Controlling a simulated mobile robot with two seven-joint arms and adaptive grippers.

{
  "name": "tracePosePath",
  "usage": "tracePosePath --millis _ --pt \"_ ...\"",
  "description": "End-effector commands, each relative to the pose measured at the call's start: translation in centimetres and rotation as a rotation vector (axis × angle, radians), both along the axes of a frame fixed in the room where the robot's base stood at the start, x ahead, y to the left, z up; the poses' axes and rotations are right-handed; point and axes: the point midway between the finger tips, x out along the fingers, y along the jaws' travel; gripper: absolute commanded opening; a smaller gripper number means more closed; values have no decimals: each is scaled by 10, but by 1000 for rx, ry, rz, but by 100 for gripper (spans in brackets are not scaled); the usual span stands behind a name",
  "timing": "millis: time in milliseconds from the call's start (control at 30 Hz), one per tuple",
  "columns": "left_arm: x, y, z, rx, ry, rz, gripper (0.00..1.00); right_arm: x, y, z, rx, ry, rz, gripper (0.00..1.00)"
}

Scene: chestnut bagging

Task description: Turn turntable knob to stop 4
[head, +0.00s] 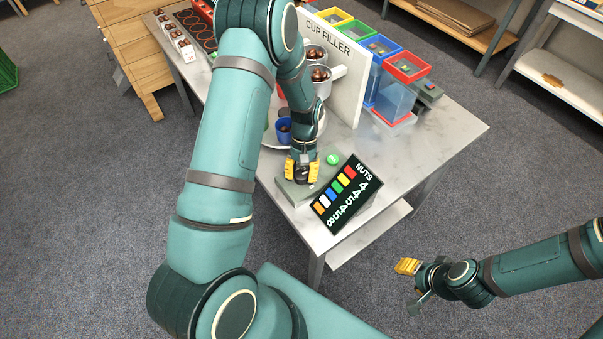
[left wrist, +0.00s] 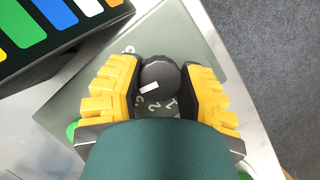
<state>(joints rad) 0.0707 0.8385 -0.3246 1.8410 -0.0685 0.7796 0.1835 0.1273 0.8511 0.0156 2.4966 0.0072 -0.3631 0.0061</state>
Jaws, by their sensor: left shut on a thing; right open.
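The turntable knob (left wrist: 160,75) is a dark ribbed dial with a white pointer mark, on a grey plate (left wrist: 72,112) with printed numbers around it. In the left wrist view the yellow fingers of my left gripper (left wrist: 160,88) are shut on the knob from both sides. The digits 1 and 2 show below the knob; others are partly hidden by my wrist. In the head view my left gripper (head: 302,172) points down over the grey control box (head: 286,190) at the table's near corner. My right gripper (head: 412,284) is open and empty, off the table at lower right.
A black NUTS sign (head: 345,195) with coloured bars and a green button (head: 332,159) sit beside the knob. Behind are the CUP FILLER panel (head: 345,75), a white turntable with a blue cup (head: 284,130), and coloured bins (head: 408,67). The table's right side (head: 450,130) is clear.

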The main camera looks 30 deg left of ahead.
Motion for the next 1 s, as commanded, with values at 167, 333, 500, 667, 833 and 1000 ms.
tracePosePath --millis 167,333,500,667,833,1000 --pt "-4 -1 -2 -3 12 0 51 0 0 0 0 0 0 47" --pt "-3 -1 -1 -2 8 1 72 0 0 0 0 0 0 47" --pt "-2 0 -1 -1 5 2 72 0 0 0 0 0 0 47" --pt "2 1 7 0 1 2 72 0 0 0 0 0 0 47" --pt "13 5 33 0 -1 1 72 0 0 0 0 0 0 47" --pt "25 10 66 0 0 2 72 0 0 0 0 0 0 47"
